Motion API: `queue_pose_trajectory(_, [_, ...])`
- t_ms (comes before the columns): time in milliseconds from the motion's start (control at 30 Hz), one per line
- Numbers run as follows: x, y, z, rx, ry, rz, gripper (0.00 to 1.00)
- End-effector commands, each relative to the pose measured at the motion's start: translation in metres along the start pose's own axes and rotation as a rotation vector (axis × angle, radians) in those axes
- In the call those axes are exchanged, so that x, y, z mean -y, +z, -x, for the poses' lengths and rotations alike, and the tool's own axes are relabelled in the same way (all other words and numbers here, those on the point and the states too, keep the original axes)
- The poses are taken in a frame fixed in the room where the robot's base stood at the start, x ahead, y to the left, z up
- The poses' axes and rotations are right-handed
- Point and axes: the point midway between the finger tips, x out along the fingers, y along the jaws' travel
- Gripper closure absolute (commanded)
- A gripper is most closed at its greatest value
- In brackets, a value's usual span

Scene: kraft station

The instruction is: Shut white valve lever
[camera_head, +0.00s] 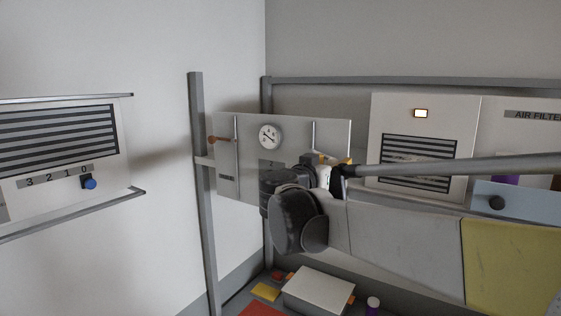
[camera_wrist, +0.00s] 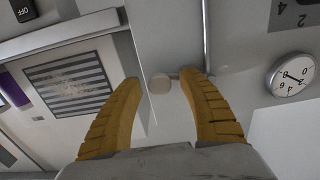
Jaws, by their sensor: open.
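The white valve lever shows in the wrist view as a pale round knob (camera_wrist: 160,84) beside a thin grey pipe (camera_wrist: 207,35). My gripper (camera_wrist: 158,78) is open, with its two yellow fingers on either side of the knob. I cannot tell whether either finger touches it. In the head view my gripper (camera_head: 340,160) is at the right side of the gauge panel (camera_head: 290,128), near the right pipe (camera_head: 314,135). My arm and wrist hide most of the lever there.
A round gauge (camera_head: 269,136) sits mid-panel. A brown-handled lever (camera_head: 217,139) is at the left pipe. A vented panel with a lit lamp (camera_head: 420,113) is to the right. A vented box with a blue knob (camera_head: 90,183) is at left. A white box (camera_head: 318,289) lies below.

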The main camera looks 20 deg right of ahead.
Motion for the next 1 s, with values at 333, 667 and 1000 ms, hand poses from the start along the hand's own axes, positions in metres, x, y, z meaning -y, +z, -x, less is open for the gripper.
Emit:
queue_pose_trajectory(333, [0.0,-0.001,0.0,0.0,0.0,0.008,1.0])
queue_pose_trajectory(667, [-0.001,-0.018,0.0,0.0,0.0,0.243,1.0])
queue_pose_trajectory(1000, [-0.001,-0.019,0.0,-0.001,0.0,0.249,0.52])
